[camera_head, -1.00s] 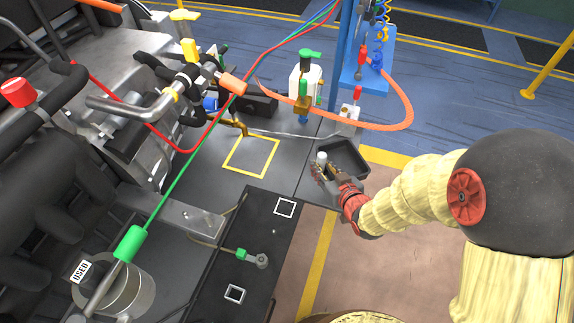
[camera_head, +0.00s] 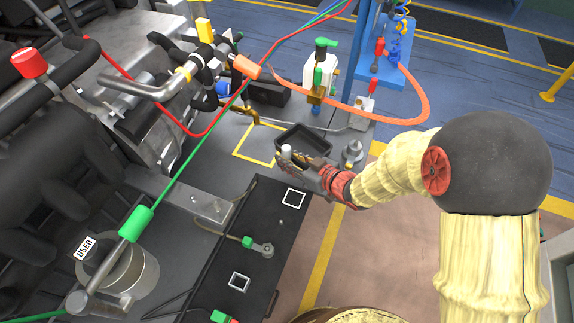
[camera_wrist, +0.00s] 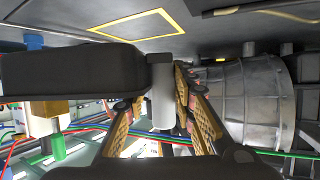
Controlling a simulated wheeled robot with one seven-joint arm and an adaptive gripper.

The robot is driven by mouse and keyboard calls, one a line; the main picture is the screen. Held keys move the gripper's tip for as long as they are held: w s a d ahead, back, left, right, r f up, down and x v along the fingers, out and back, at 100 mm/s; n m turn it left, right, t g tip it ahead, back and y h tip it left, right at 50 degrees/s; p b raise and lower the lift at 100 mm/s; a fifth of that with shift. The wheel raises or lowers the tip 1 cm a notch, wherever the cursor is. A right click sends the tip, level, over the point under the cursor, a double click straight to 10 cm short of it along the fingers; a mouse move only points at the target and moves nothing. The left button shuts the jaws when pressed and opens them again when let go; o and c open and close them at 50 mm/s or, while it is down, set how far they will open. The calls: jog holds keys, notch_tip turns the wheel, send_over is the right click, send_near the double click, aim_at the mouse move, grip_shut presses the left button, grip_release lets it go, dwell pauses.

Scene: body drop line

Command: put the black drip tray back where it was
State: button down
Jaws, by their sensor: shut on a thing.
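The black drip tray (camera_head: 318,146) is an open shallow tray, held over the right side of the yellow outlined square (camera_head: 240,154) in the head view. My gripper (camera_head: 287,158) is shut on the tray's short pale upright handle (camera_head: 287,150) at its near left corner. In the wrist view the tray (camera_wrist: 75,72) fills the left, with the grey handle (camera_wrist: 163,100) between my fingers (camera_wrist: 168,112). The yellow square (camera_wrist: 140,22) shows apart from it there. The exact gap between tray and bench is unclear.
A white bottle with a green top (camera_head: 320,68) and a black box (camera_head: 268,94) stand behind. An orange hose (camera_head: 405,118) arches to the right. A metal fitting (camera_head: 352,153) stands right of the tray. A dark panel (camera_head: 262,210) with white squares lies in front.

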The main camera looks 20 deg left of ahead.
jog(key=w+f, duration=0.1)
jog(key=f, duration=0.1)
jog(key=w+a+f+b, duration=0.2)
jog(key=w+f, duration=0.1)
jog(key=shift+f, duration=0.3)
jog(key=shift+w+a+f+b, duration=0.1)
jog(key=shift+w+f+b, duration=0.1)
jog(key=shift+f+b, duration=1.05)
jog(key=shift+f+p, duration=0.4)
jog(key=shift+f, duration=0.05)
jog(key=shift+f, duration=0.15)
jog(key=c, duration=1.6)
grip_release()
jog(key=shift+o, duration=0.6)
